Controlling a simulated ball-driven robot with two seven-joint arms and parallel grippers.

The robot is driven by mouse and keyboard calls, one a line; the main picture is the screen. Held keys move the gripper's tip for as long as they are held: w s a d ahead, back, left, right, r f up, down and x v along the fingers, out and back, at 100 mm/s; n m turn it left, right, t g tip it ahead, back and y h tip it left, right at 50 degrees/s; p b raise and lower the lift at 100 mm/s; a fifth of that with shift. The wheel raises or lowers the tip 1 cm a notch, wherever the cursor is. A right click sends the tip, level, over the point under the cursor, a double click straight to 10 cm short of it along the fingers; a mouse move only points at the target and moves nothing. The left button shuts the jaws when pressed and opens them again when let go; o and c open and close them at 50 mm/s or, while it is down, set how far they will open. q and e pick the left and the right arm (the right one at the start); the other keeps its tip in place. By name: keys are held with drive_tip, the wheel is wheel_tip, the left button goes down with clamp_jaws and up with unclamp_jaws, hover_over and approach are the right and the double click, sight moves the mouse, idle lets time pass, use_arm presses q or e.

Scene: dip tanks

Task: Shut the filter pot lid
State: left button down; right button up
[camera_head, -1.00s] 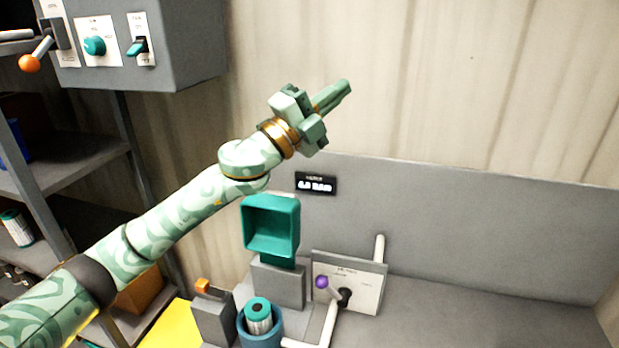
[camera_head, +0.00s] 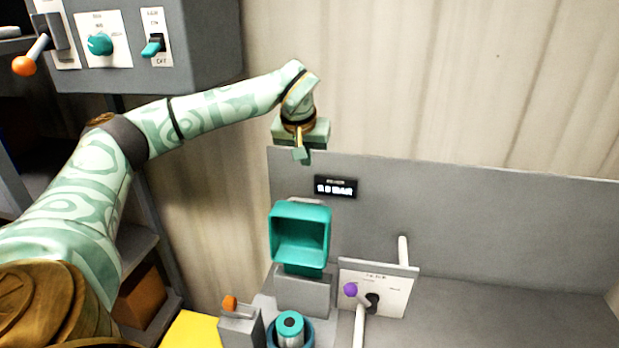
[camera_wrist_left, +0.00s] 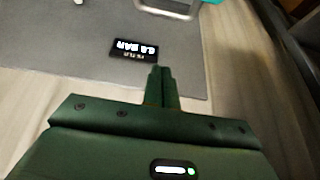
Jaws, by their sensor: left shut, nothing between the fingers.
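The filter pot (camera_head: 308,336) is a blue round pot at the bottom of the head view, with a teal-topped filter cartridge (camera_head: 290,325) standing in it. Its teal lid (camera_head: 301,207) is tipped up behind the pot, hollow side facing out, so the pot is open. A pale handle bar shows at the lid's top edge. My left gripper (camera_head: 302,155) is shut and empty, pointing down above and behind the lid, apart from it. In the left wrist view its shut fingers (camera_wrist_left: 160,84) are near the small display, and a teal edge (camera_wrist_left: 212,2) shows at the top. My right gripper is not in view.
A grey back panel (camera_head: 480,210) carries a black display (camera_head: 336,187). A white plate with a purple-knobbed lever (camera_head: 351,290) stands right of the lid. An orange-topped grey block (camera_head: 238,325) is left of the pot. A grey control box (camera_head: 200,40) hangs upper left.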

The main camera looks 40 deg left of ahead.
use_arm(q)
drive_tip(key=x, duration=1)
drive_tip(key=shift+s+d+f, duration=0.1)
drive_tip(key=shift+s+d, duration=0.25)
drive_tip(key=shift+s, duration=0.3)
drive_tip(key=shift+s+d, duration=0.3)
drive_tip(key=shift+s, duration=0.3)
drive_tip(key=shift+s+d, duration=0.35)
drive_tip(key=shift+s, duration=0.3)
drive_tip(key=shift+a, duration=0.1)
